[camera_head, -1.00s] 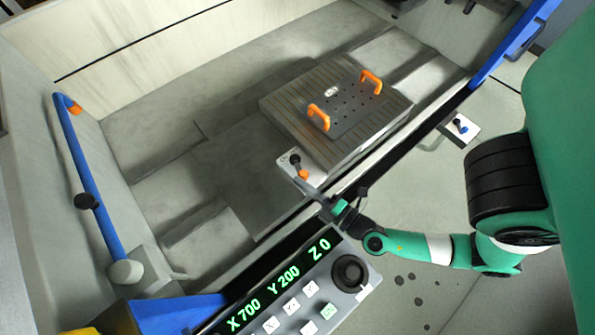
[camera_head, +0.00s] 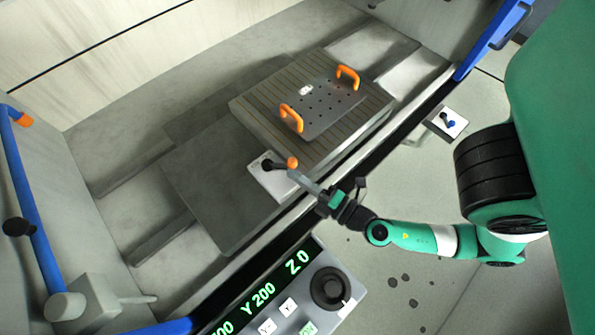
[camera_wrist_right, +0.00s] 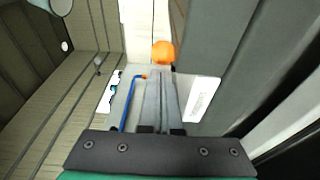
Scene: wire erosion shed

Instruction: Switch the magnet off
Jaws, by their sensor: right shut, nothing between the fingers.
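The magnet is a grey block with a grooved top (camera_head: 245,104). A dark perforated plate (camera_head: 325,107) with two orange handles lies on it. On its near left side is a pale switch plate (camera_head: 277,185) with a black-pivoted lever ending in an orange knob (camera_head: 292,162). The lever points right in the head view; its label is too small to read. My right gripper (camera_head: 297,177) is shut and empty, its tips right at the knob. In the right wrist view the knob (camera_wrist_right: 163,52) shows just beyond the fingertips (camera_wrist_right: 160,76); I cannot tell whether they touch. My left gripper is out of view.
A control panel (camera_head: 290,300) with a lit readout and a dark dial stands at the near edge. A blue rail (camera_head: 28,190) runs at the left. A small plate with a blue lever (camera_head: 449,122) lies at the right. The tank floor left of the magnet is clear.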

